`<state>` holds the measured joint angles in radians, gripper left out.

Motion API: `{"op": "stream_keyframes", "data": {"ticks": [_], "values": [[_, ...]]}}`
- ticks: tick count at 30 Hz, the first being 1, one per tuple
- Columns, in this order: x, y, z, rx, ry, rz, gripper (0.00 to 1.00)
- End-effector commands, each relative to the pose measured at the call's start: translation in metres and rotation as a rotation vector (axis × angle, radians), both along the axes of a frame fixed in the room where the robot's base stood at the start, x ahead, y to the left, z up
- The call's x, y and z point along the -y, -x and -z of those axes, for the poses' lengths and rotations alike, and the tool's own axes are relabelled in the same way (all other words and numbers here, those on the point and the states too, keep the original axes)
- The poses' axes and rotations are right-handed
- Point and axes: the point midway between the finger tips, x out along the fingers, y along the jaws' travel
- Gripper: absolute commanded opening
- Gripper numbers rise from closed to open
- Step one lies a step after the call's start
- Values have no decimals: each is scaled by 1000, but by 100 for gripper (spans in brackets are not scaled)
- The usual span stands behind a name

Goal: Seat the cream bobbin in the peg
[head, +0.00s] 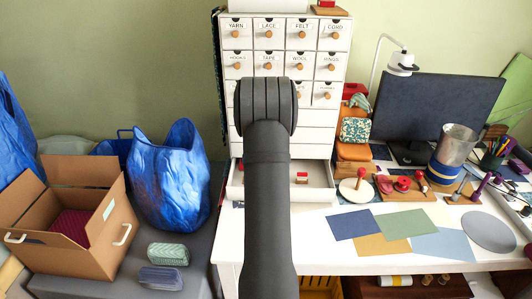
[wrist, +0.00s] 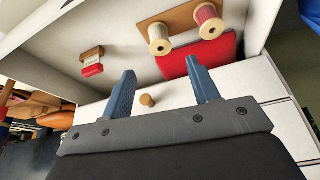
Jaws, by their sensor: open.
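A cream bobbin (wrist: 159,40) shows in the wrist view, at the left end of a brown wooden strip inside an open white drawer (wrist: 130,40). A pinkish bobbin (wrist: 209,20) is beside it on the same strip. My gripper (wrist: 161,66) is open and empty, its two blue fingers apart at the drawer's front edge. A wooden knob (wrist: 147,100) shows between the fingers. In the head view my arm hides the gripper and these bobbins. I cannot tell which thing is the peg; a white disc with an upright post (head: 355,190) stands on the desk.
A red block (wrist: 92,70) and a red flat thing (wrist: 222,50) are in the drawer. The desk (head: 310,225) holds coloured sheets (head: 408,223), a metal canister (head: 455,150) and a monitor (head: 440,110). An open cardboard box (head: 95,255) and blue bag (head: 172,175) are left.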

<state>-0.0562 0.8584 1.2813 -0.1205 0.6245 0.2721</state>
Motion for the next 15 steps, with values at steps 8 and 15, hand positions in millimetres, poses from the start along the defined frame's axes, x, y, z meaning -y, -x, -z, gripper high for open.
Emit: {"op": "stream_keyframes", "data": {"ticks": [8, 15], "values": [[-3, 20, -50, 2, -1, 0, 55], [-4, 28, -69, 0, 0, 0, 55]]}}
